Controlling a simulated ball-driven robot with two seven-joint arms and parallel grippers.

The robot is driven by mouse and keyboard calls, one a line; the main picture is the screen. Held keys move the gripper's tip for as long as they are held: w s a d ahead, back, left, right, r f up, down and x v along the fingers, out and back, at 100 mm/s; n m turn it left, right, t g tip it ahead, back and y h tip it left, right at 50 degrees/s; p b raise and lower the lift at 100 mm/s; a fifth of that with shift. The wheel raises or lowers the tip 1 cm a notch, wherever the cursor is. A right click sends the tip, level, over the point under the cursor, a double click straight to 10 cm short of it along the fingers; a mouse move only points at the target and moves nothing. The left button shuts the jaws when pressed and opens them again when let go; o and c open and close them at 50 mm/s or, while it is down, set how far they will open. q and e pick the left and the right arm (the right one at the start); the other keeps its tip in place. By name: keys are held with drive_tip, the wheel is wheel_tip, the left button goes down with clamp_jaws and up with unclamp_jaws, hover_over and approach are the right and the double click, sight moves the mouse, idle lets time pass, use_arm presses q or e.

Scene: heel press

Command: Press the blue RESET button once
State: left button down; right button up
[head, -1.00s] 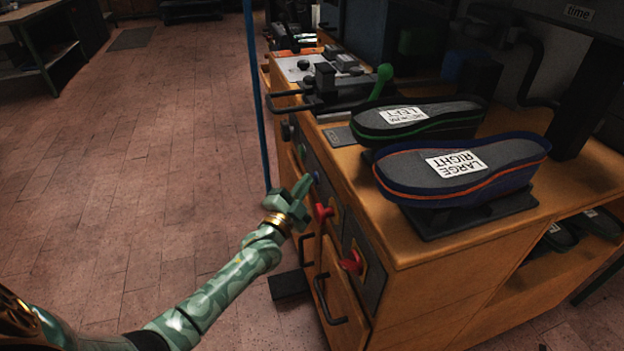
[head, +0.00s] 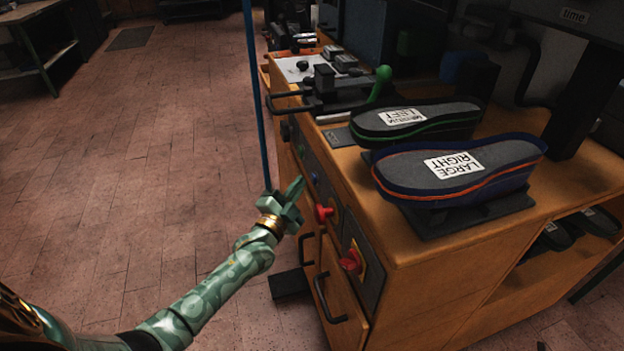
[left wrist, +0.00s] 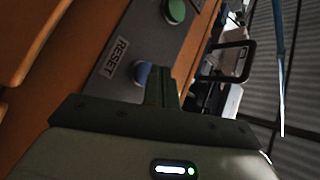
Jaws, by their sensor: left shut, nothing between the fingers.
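The blue RESET button (left wrist: 142,73) sits on a grey panel beside a white RESET label (left wrist: 117,57) in the left wrist view. It also shows as a small blue knob (head: 315,178) on the cabinet's front in the head view. My left gripper (head: 299,186) is shut and empty, just left of the panel. In the left wrist view its fingertips (left wrist: 160,75) lie close beside the blue button and cover part of its edge. I cannot tell whether they touch it. My right gripper is not in view.
A green button (left wrist: 175,11) is on the same panel. Red knobs (head: 324,212) (head: 351,262) stick out nearer on the cabinet front. Shoe soles (head: 455,167) lie on the cabinet top. A blue upright pole (head: 258,100) stands left of the cabinet.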

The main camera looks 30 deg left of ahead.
use_arm(q)
drive_tip(key=s+a+p, duration=0.1)
drive_tip(key=s+a, duration=0.2)
drive_tip(key=shift+s+a, duration=0.15)
drive_tip(key=shift+s, duration=0.25)
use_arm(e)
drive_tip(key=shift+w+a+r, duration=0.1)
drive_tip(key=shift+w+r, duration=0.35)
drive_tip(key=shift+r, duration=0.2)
